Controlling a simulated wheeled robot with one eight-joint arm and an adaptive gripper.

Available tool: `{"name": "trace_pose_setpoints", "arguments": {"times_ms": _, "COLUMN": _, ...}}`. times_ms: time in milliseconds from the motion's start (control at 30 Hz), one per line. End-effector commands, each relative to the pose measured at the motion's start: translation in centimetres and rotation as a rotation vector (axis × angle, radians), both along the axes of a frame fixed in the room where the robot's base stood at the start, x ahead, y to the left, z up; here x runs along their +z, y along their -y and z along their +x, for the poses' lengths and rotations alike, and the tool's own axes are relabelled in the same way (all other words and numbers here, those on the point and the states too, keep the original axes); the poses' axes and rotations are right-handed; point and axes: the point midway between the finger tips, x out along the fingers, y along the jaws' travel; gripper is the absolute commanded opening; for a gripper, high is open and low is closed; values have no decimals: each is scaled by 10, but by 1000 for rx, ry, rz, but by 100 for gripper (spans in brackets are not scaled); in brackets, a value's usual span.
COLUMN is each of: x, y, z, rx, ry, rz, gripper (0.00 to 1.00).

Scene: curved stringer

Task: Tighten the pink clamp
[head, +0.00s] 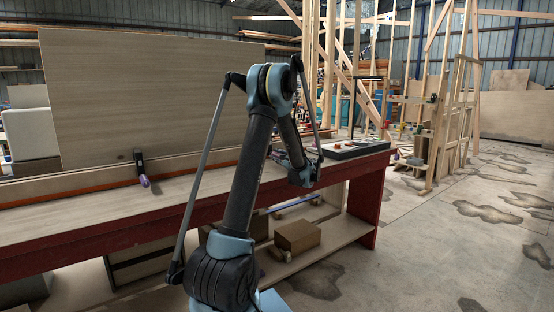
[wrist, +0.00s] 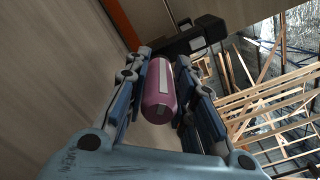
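The pink clamp's handle (wrist: 159,92) is a rounded magenta cylinder with a pale stripe, between the two fingers of my gripper (wrist: 163,72) in the wrist view. The fingers are drawn in close to both its sides and appear shut on it. The clamp's dark body (wrist: 190,36) shows beyond the fingertips against the wooden board. In the head view my gripper (head: 303,176) is at the bench's front edge, and my arm hides most of the clamp it holds.
Another black clamp (head: 141,166) with a purplish handle stands on the red-edged bench (head: 90,205) at the left. A tall wood panel (head: 150,100) stands behind it. A box (head: 297,235) sits on the lower shelf. The floor at right is open.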

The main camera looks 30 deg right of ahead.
Motion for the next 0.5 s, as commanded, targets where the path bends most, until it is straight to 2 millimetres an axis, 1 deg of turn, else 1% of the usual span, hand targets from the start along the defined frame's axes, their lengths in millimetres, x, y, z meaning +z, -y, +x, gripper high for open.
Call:
{"name": "trace_pose_setpoints", "arguments": {"times_ms": 267, "x": -1, "y": -1, "z": -1, "rx": 2, "ry": -4, "rz": 21, "gripper": 0}}
{"name": "trace_pose_setpoints", "arguments": {"times_ms": 500, "x": -1, "y": 0, "z": -1, "rx": 2, "ry": -14, "rz": 131, "gripper": 0}}
